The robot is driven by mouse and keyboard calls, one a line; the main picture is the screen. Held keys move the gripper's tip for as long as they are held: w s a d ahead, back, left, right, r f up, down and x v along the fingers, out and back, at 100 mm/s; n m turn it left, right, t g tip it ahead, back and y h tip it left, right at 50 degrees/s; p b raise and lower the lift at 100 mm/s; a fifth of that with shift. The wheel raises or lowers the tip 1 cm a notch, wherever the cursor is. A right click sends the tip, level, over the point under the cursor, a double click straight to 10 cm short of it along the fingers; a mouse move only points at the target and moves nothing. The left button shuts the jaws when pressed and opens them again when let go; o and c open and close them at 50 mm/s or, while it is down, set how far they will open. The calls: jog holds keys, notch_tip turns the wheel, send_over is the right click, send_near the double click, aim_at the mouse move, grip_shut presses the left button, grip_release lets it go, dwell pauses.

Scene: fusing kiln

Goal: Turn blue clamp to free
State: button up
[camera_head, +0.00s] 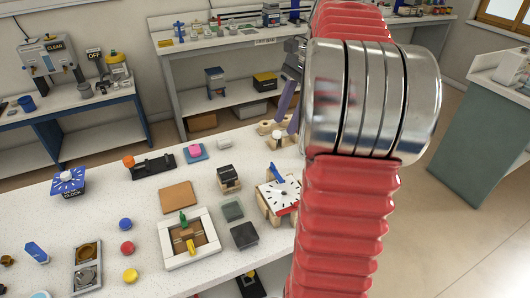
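A blue block (68,181) with a pale round knob on top and white markings sits at the left of the near white table. It looks like the blue clamp. The lettering on its front seems to end in LOCK, but it is too small to read surely, and I cannot tell the knob's setting. My gripper (290,88) shows only in part at the left edge of my red and silver arm, far to the right of the blue block. Grey and purplish parts show there; its fingers are not clear.
A white dial (279,194) with a blue pointer stands beside my arm. Clear table surrounds the blue block.

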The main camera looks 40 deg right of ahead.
aim_at(273, 164)
jog(key=shift+s+d+f+m, duration=0.15)
jog(key=shift+d+m, duration=0.15)
jog(key=shift+d, duration=0.3)
jog(key=shift+s+d+r+m, duration=0.15)
jog(key=shift+d+m, duration=0.15)
jog(key=shift+d, duration=0.3)
jog(key=shift+f, duration=0.2)
jog(key=x, duration=1.3)
jog(key=shift+w+a+f, duration=0.1)
jog(key=shift+a+f, duration=0.15)
jog(key=shift+a, duration=0.15)
jog(key=shift+c, duration=0.7)
grip_shut()
jog(key=shift+a, duration=0.1)
